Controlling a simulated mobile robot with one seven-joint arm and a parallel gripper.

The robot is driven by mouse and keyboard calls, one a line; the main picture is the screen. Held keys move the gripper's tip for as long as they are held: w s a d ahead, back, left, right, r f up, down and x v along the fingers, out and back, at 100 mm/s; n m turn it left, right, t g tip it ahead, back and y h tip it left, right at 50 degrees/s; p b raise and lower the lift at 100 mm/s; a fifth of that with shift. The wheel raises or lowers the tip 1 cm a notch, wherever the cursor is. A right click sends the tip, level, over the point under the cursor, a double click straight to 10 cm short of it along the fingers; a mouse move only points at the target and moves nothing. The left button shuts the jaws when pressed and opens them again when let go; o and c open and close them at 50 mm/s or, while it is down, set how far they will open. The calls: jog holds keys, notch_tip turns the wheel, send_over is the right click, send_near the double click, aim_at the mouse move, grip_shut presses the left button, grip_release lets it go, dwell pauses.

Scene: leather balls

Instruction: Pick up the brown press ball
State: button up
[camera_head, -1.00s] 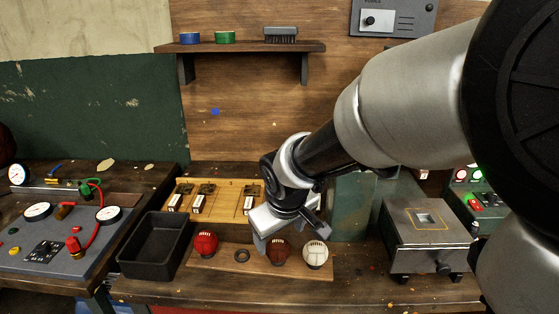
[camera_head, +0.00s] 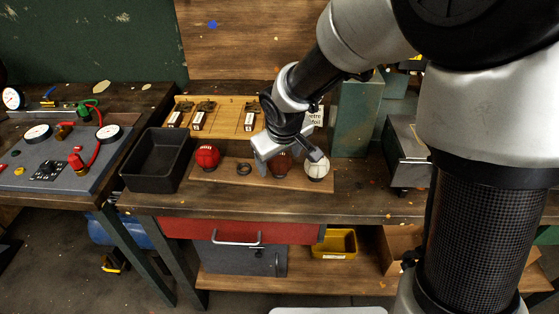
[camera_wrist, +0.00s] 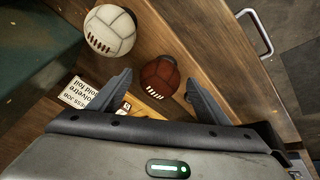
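The brown ball (camera_head: 280,168) sits on a wooden strip (camera_head: 222,177) on the workbench, between a dark ring and the white ball. My gripper (camera_head: 291,166) is over it and partly hides it. In the wrist view my gripper (camera_wrist: 159,71) is open, its two fingers wide apart. The brown ball (camera_wrist: 161,77) shows in the gap between the fingertips, with pale lacing on its lower side. I see no contact. How far the fingertips reach down beside the ball is hard to tell.
The white ball (camera_head: 317,169) sits close on the right, near one finger; a red ball (camera_head: 207,157) is further left. A black bin (camera_head: 155,162) stands at the strip's left end. A tan board (camera_head: 222,125) with label cards lies behind. A grey-green box (camera_head: 352,125) stands behind right.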

jog(key=c, duration=1.1)
jog(key=shift+r, duration=0.15)
